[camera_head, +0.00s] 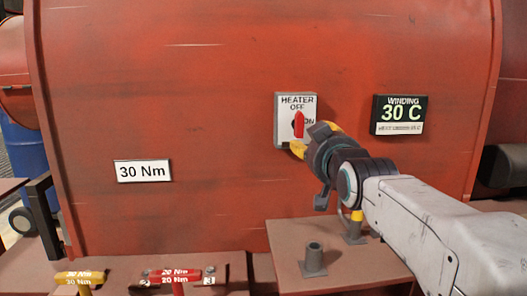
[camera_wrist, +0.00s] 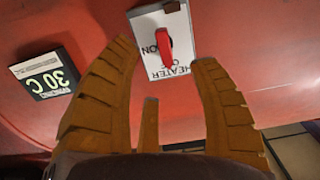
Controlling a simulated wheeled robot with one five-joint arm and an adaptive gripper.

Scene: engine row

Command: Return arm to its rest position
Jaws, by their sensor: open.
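My gripper (camera_head: 311,139) is at the end of my outstretched grey arm, in front of the red machine casing (camera_head: 180,90). The heater switch (camera_head: 283,117) is a white plate with a red knob, just beyond the fingers. In the wrist view the heater switch (camera_wrist: 182,52) appears upside down, its red knob between and beyond the fingertips. I cannot tell whether a finger touches the plate. In the head view the gripper hides its lower right corner.
A winding display (camera_head: 399,114) reading 30 C is right of the switch. A 30 Nm label (camera_head: 143,171) is at left. Below stand a yellow-handled tool (camera_head: 80,278), a red-handled tool (camera_head: 174,276) and a brown stand (camera_head: 345,270) with a grey post (camera_head: 314,260).

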